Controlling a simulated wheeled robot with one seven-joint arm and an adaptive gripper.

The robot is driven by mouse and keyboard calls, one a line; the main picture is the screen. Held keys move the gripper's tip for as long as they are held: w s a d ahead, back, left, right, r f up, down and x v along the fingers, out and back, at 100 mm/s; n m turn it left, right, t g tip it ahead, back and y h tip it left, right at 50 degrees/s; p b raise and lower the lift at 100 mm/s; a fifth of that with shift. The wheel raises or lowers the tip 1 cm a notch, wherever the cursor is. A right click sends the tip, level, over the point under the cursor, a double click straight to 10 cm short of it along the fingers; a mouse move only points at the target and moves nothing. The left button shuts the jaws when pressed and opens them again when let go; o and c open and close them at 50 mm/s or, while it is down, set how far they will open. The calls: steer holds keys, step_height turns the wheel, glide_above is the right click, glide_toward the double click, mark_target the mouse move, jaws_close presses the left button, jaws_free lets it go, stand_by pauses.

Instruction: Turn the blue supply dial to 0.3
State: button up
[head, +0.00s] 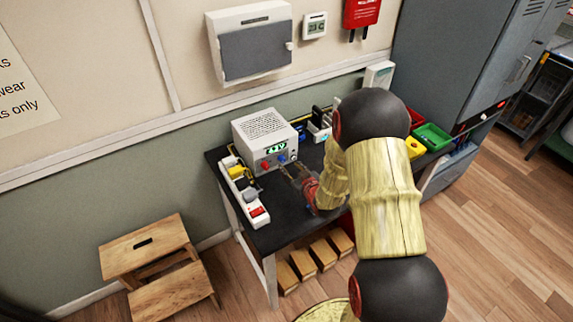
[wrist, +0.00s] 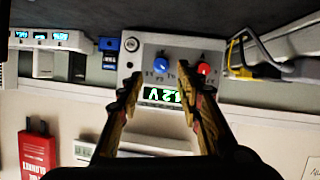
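The supply (head: 264,139) is a white box with a green lit display, standing at the back left of the dark bench. Its blue dial (head: 281,158) and red dial (head: 265,164) are on the front face. In the wrist view, which is upside down, the blue dial (wrist: 161,61) and the red dial (wrist: 204,68) show above the display (wrist: 161,95). My gripper (head: 296,178) is in front of the supply. In the wrist view my gripper (wrist: 164,85) has its two fingers spread wide, with nothing between them. The blue dial appears beyond the fingertips; contact is not visible.
A white power strip (head: 244,190) lies on the bench (head: 262,238) left of the supply. A wooden step stool (head: 150,262) is on the floor at left. My arm hides the bench's middle.

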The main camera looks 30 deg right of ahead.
mark_target(284, 161)
steer(key=b+x, duration=0.1)
steer(key=x, duration=0.4)
steer(key=shift+w+f, duration=0.25)
steer(key=shift+w, duration=0.05)
steer(key=shift+c, duration=1.3)
jaws_close()
